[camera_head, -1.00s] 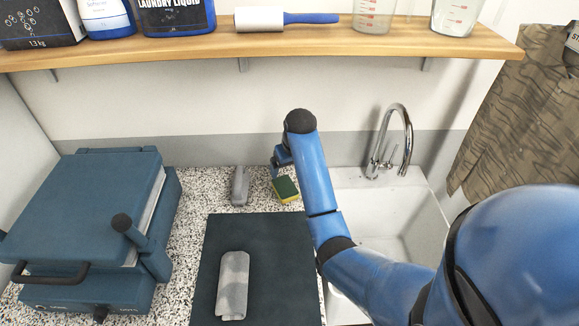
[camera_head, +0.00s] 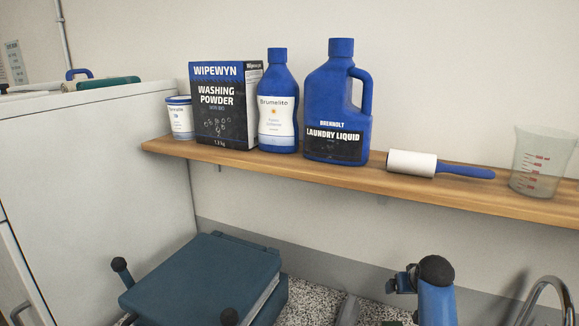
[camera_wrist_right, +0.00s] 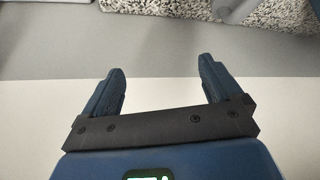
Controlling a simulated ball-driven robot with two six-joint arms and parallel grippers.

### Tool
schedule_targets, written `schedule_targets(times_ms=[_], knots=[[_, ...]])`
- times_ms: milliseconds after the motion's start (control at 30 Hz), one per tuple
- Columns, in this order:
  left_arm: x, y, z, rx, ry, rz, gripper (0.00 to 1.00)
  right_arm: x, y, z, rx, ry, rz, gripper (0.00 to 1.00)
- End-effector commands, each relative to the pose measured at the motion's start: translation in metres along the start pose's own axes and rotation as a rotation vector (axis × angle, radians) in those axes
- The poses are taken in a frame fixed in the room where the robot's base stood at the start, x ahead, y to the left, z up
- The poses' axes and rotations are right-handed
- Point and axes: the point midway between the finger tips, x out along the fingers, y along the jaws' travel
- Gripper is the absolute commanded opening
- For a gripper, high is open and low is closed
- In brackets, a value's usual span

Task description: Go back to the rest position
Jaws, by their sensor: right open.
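My right arm rises at the bottom right of the head view, with its gripper (camera_head: 402,280) small and near the back wall, above the counter. In the right wrist view the right gripper (camera_wrist_right: 162,85) has its two blue fingers spread apart with nothing between them. Behind the fingers are the pale wall and grey band, with speckled counter at the top. My left gripper is not in view.
A wooden shelf (camera_head: 440,195) holds a washing powder box (camera_head: 222,105), a laundry liquid jug (camera_head: 337,110), a lint roller (camera_head: 412,163) and a measuring cup (camera_head: 540,160). A blue press (camera_head: 200,275) stands below. A curved tap (camera_head: 548,283) is at right.

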Motion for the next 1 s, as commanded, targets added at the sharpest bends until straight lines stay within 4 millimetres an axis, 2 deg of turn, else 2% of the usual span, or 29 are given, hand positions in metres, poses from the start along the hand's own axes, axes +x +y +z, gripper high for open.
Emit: schedule_targets(times_ms=[33, 133, 233, 367, 467, 667, 1000], knots=[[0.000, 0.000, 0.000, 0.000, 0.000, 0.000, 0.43, -0.005, 0.002, -0.018, 0.005, 0.097, 0.011, 0.93], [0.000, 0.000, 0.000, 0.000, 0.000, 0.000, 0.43, -0.011, 0.004, -0.035, 0.016, 0.272, 0.030, 0.93], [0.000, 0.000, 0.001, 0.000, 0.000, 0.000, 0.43, -0.016, 0.001, -0.038, 0.022, 0.431, 0.041, 0.93], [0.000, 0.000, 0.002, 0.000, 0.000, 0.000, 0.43, -0.026, -0.007, -0.025, 0.029, 0.619, 0.048, 0.93], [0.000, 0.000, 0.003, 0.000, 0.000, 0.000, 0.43, -0.037, -0.015, -0.004, 0.031, 0.749, 0.046, 0.93], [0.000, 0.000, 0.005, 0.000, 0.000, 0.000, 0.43, -0.066, -0.032, 0.052, 0.034, 0.950, 0.033, 0.93], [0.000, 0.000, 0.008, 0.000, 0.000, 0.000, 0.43, -0.128, -0.057, 0.161, 0.028, 1.148, -0.007, 0.93]])
